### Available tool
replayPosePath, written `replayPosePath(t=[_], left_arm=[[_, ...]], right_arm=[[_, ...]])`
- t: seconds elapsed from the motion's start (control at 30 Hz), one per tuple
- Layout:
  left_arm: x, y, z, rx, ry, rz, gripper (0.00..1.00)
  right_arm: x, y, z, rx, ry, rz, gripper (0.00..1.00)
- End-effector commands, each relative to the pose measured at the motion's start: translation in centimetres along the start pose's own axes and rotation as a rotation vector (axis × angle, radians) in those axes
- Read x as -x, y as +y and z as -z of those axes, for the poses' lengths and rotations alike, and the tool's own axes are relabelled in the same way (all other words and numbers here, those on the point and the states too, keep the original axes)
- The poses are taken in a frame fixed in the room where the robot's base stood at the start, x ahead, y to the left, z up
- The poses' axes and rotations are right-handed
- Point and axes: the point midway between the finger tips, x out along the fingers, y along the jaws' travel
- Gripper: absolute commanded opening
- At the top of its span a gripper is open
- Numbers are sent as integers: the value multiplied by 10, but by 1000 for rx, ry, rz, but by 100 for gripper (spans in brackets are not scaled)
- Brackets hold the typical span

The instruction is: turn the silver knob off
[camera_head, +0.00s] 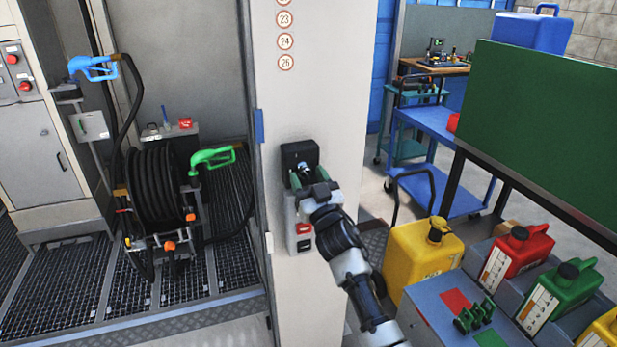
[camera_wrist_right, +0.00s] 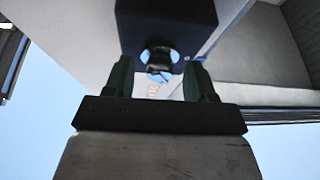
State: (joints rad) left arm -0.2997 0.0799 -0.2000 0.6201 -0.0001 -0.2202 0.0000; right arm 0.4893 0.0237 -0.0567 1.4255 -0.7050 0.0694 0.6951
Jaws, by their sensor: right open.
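The silver knob (camera_head: 303,167) sits on the front of a black box (camera_head: 299,152) mounted on the pale column. My right gripper (camera_head: 308,180) is open, with its green fingers right in front of the box. In the right wrist view, the knob (camera_wrist_right: 159,60) shows between and just beyond the two fingertips (camera_wrist_right: 158,74), with a gap on each side. The black box (camera_wrist_right: 166,18) is straight ahead there. The fingers partly cover the knob in the head view, and I cannot tell its exact turn angle. My left gripper is not in view.
Below the black box is a panel with a red switch (camera_head: 304,228), partly behind my right arm. A hose reel (camera_head: 155,190) with blue and green nozzles stands left. A yellow can (camera_head: 420,262) and red (camera_head: 517,250) and green (camera_head: 562,290) cans stand right.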

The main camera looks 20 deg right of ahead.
Motion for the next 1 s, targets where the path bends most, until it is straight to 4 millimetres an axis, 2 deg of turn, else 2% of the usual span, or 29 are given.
replayPosePath(t=[0.23, 0.57, 1.0], left_arm=[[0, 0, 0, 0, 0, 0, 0], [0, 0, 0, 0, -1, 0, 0], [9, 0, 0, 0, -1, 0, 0]], right_arm=[[0, 0, 0, 0, -1, 0, 56], [0, 0, 0, 1, -1, 0, 7], [-1, 2, 1, 102, -7, 42, 7]])
